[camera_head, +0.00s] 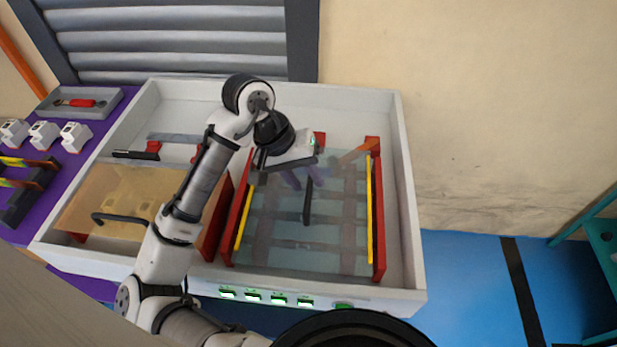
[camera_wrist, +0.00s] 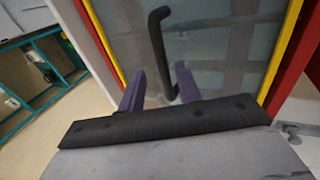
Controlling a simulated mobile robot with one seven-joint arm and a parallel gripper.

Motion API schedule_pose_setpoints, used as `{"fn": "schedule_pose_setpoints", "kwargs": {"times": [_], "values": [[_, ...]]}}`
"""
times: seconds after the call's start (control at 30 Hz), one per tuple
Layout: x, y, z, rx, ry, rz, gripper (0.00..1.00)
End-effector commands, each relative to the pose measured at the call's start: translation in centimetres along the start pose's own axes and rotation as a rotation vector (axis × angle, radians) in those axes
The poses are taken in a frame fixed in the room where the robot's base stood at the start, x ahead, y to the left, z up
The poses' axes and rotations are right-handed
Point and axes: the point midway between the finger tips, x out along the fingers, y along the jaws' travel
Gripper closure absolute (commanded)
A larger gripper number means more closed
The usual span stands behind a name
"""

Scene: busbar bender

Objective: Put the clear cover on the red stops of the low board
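The clear cover (camera_head: 335,235) is a see-through sheet with a black bar handle (camera_head: 307,203). It lies over the right half of a white, open-topped cabinet, between two long red side pieces (camera_head: 378,215) lined with yellow strips. I cannot tell whether it rests on the red stops. In the wrist view the cover (camera_wrist: 215,50) fills the upper middle, with its handle (camera_wrist: 158,45) running down it. My gripper (camera_head: 304,182) is over the cover near the handle's far end. Its purple fingers are apart, with the handle between or just beyond them in the wrist view (camera_wrist: 160,72).
An amber cover (camera_head: 140,190) with a black handle (camera_head: 118,218) lies in the cabinet's left half, partly behind my arm. The white cabinet wall (camera_head: 407,200) borders the right side. A purple bench (camera_head: 75,165) at left holds white devices. Blue floor (camera_head: 465,275) is clear at right.

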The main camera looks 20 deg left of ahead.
Motion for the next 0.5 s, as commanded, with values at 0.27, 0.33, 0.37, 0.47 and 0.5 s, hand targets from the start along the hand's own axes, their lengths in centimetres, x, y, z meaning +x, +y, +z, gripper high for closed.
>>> {"fn": "schedule_pose_setpoints", "kwargs": {"times": [0.27,0.33,0.37,0.47,0.5], "values": [[-5.7,0.3,0.0,-0.002,0.001,0.002,0.66],[-6.8,0.3,0.0,-0.001,0.001,0.0,0.66],[-7.3,0.3,0.0,-0.001,0.001,0.0,0.66],[-8.6,0.2,0.0,-0.002,0.001,-0.001,0.66],[-8.9,0.2,0.0,-0.002,0.001,-0.001,0.66]]}}
